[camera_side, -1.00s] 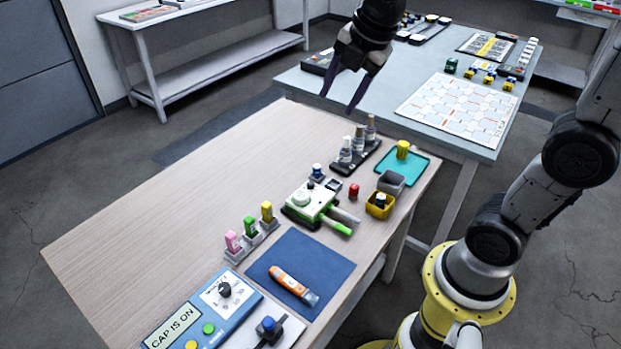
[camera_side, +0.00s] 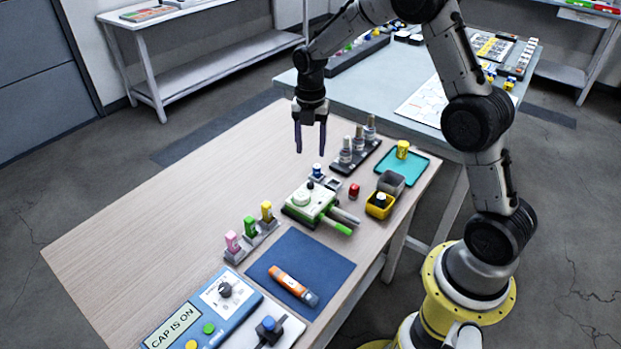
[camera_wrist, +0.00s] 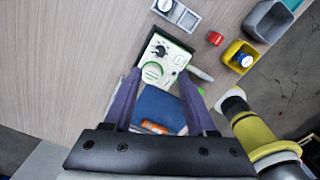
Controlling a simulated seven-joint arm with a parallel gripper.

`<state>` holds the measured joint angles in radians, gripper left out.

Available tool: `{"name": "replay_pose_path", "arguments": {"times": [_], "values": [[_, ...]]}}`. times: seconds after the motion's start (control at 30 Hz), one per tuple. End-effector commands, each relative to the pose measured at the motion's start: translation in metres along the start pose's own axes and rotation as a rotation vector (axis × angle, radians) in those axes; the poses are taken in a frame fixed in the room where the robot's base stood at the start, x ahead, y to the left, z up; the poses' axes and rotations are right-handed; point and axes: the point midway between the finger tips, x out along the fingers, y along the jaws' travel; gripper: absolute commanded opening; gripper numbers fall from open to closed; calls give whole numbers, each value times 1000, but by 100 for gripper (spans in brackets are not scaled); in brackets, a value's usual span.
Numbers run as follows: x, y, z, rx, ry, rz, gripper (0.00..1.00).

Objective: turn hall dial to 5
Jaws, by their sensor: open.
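Two black knobs show, and I cannot read which one is the hall dial. One knob (camera_side: 225,289) sits on a white scale card on the blue panel (camera_side: 252,299) at the front of the bench. The other (camera_wrist: 161,49) is on the green-and-white device (camera_side: 309,202) (camera_wrist: 150,78), near its round pale green part (camera_wrist: 152,71). My gripper (camera_side: 311,150) is open and empty, pointing down above the bench, behind the green-and-white device. In the wrist view my fingers (camera_wrist: 160,73) frame that device from above, apart from it. The pointer settings are too small to read.
Pink, green and yellow-topped pieces (camera_side: 249,229) stand in a rack. An orange tube (camera_side: 293,285) lies on the blue mat (camera_side: 330,262). Bottles (camera_side: 358,145), a yellow bin (camera_side: 380,205) and a teal tray (camera_side: 412,166) are at right. The bench's left side is clear.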

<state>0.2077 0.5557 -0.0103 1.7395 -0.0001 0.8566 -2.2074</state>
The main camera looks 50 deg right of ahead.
Motion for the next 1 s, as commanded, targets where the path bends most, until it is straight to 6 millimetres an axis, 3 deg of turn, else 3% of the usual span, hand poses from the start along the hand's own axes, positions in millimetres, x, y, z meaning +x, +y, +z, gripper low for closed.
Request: {"name": "replay_pose_path", "arguments": {"times": [0.3, 0.5, 0.7, 1.0], "values": [[64, -1, -1, 0, 3, -5, 57], [95, -1, -1, 0, 2, -3, 57], [110, -1, -1, 0, 1, -2, 57], [112, 0, 0, 0, 0, 0, 57]]}}
